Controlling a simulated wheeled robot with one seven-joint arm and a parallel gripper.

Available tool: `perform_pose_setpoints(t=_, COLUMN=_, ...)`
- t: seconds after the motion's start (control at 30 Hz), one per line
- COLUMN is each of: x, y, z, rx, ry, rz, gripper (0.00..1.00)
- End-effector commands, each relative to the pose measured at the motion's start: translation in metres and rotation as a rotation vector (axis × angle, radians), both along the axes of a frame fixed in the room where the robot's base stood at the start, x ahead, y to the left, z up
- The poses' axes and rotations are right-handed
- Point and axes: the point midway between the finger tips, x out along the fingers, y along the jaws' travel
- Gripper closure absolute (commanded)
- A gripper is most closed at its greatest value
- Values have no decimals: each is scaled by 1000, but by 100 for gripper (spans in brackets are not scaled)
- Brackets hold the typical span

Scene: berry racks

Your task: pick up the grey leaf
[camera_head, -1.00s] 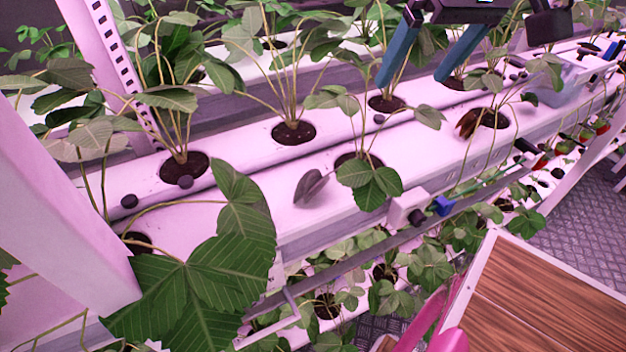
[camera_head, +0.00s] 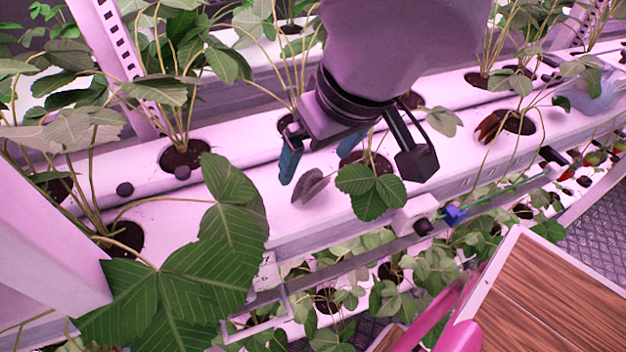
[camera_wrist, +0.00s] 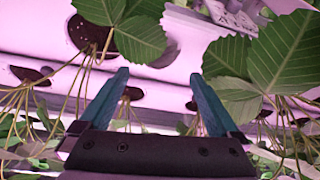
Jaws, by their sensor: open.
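The grey leaf (camera_head: 312,187) stands tilted on the front white channel in the head view, just left of a green three-part leaf. A dull grey patch beside the green leaf in the wrist view (camera_wrist: 168,53) looks like the same leaf. My gripper (camera_head: 317,166) is open, with blue fingers pointing down, just behind and above the grey leaf in the head view. In the wrist view the gap between the fingertips (camera_wrist: 159,76) is empty, and the grey leaf lies beyond them. The right finger's tip is partly hidden in the head view.
Green leaves (camera_head: 371,192) hang close to the right of the grey leaf. A large green leaf (camera_head: 215,255) overhangs the channel's left part. A blue clip (camera_head: 455,214) and a rail run along the front edge. A wooden-topped surface (camera_head: 545,300) is at lower right.

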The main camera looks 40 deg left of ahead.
Motion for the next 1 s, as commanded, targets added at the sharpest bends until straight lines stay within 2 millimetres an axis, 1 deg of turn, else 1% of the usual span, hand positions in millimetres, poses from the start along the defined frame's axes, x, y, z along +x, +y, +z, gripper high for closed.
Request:
perform_pose_setpoints(t=0.17, x=0, y=4, z=-13, rx=-2, ry=0, rz=1, gripper=3)
perform_pose_setpoints(t=0.3, x=-1, y=9, z=-35, rx=-3, ry=-2, rz=1, gripper=3)
perform_pose_setpoints(t=0.43, x=1, y=16, z=-49, rx=0, ry=-1, rz=0, gripper=3)
perform_pose_setpoints(t=0.53, x=1, y=18, z=-54, rx=2, ry=0, rz=0, gripper=3)
perform_pose_setpoints(t=0.73, x=1, y=18, z=-54, rx=2, ry=1, rz=-1, gripper=3)
perform_pose_setpoints(t=0.77, x=1, y=18, z=-54, rx=2, ry=0, rz=-1, gripper=6)
perform_pose_setpoints(t=0.8, x=1, y=18, z=-54, rx=2, ry=0, rz=-1, gripper=22)
perform_pose_setpoints(t=0.87, x=1, y=18, z=-54, rx=2, ry=0, rz=-1, gripper=45)
perform_pose_setpoints(t=0.9, x=1, y=18, z=-54, rx=2, ry=0, rz=-1, gripper=60)
perform_pose_setpoints(t=0.93, x=1, y=18, z=-54, rx=2, ry=0, rz=-1, gripper=70)
perform_pose_setpoints(t=1.0, x=1, y=18, z=-54, rx=2, ry=0, rz=-1, gripper=70)
